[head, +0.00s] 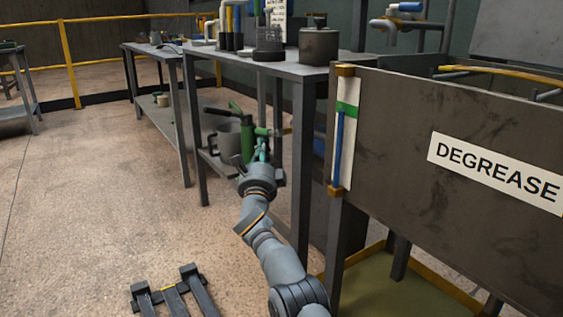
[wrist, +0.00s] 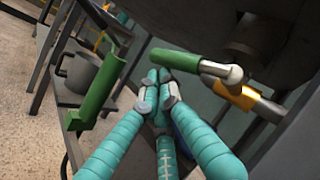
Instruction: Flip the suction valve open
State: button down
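The suction valve's green handle (wrist: 182,62) crosses the upper middle of the wrist view. Its right end meets a silver metal end, beside a brass fitting (wrist: 248,98) on a pipe. In the head view the green handle and brass fitting (head: 272,132) are small, just above my gripper (head: 262,153). My gripper (wrist: 157,84) has teal fingers whose tips come together just below the handle's left end. It looks shut with nothing visible between the tips. I cannot tell whether the tips touch the handle.
A green pump-like body (head: 247,140) stands left of the valve; a green bent part (wrist: 100,92) shows left in the wrist view. A grey mug-shaped pot (head: 226,142) sits on the lower shelf. The table leg (head: 303,165) and DEGREASE tank (head: 440,140) stand right.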

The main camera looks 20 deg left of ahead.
jog(key=shift+a+r, duration=0.2)
jog(key=shift+r, duration=0.05)
dwell(2.2)
dwell(0.7)
